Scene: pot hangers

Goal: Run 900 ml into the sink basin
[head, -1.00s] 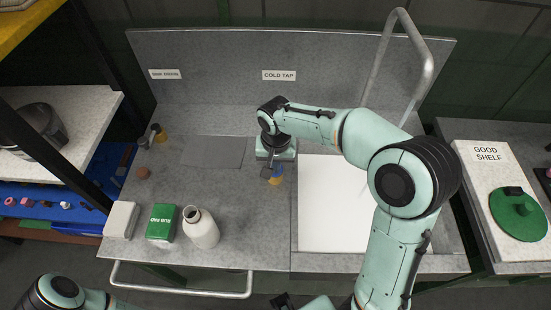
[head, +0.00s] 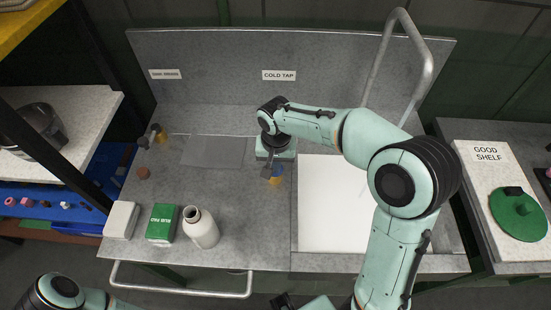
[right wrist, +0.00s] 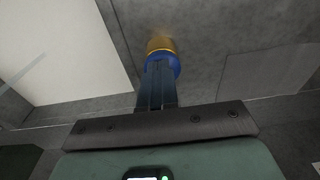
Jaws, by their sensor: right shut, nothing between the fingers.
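A blue and yellow knob (head: 276,174) stands on the grey worktop below the COLD TAP sign (head: 279,75). It also shows at the top of the right wrist view (right wrist: 162,52). My right gripper (head: 267,169) is shut and empty, its fingertips at the blue part of the knob; whether they touch it I cannot tell. A bright white rectangular area (head: 325,215), perhaps the basin, is set in the worktop to the right. My right arm hides part of it. A grey curved pipe (head: 428,62) rises behind it. My left gripper is not in view.
A white bottle (head: 202,232), a green box (head: 161,224) and a white block (head: 121,220) stand at the front left. A small dark and yellow fitting (head: 157,133) is at the back left. A shelf with a green disc (head: 518,216) is at the right.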

